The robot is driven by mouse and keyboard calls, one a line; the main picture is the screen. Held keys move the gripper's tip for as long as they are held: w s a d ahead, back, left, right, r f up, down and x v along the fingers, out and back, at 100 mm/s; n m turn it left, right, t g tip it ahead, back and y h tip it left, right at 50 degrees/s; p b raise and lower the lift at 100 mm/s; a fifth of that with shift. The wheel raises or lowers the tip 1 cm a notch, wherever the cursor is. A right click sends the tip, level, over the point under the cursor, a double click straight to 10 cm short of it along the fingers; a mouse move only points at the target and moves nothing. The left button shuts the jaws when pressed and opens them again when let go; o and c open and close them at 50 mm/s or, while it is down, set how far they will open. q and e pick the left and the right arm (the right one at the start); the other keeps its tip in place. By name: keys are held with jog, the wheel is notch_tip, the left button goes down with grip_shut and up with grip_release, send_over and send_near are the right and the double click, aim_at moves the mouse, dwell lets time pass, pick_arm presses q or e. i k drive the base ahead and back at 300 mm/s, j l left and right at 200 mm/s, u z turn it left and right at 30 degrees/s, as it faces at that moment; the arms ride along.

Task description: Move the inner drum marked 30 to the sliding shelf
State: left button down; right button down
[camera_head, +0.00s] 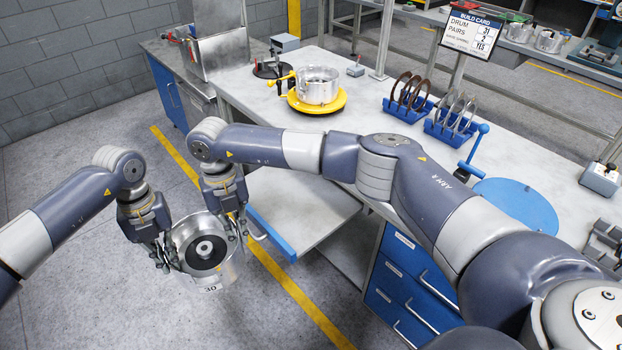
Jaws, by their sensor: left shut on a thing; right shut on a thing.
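The inner drum marked 30 (232,276) is a silver metal drum with a dark ring and a pale hub on its top. It hangs above the grey floor, left of the sliding shelf. My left gripper (165,262) is shut on the drum's left side. My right gripper (236,232) is shut on its right upper side. The number 30 shows on a label at the drum's lower front. The sliding shelf (300,208) is a pale flat board with a blue front edge, pulled out below the workbench. The part of it that shows is bare, and my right arm passes over its back.
The workbench (365,97) carries another silver drum (318,88) on a yellow turntable (317,105), two blue racks of rings (408,106) and a blue disc (515,205). Blue drawers (405,285) stand right of the shelf. The floor left of the shelf is clear.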

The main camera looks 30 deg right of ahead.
aim_at(290, 198)
jog(key=i+l, duration=0.15)
jog(key=l, duration=0.2)
jog(key=i+l, duration=0.2)
jog(key=l, duration=0.2)
jog(key=i+l, duration=0.15)
jog(key=l, duration=0.2)
jog(key=i+l, duration=0.15)
jog(key=l, duration=0.2)
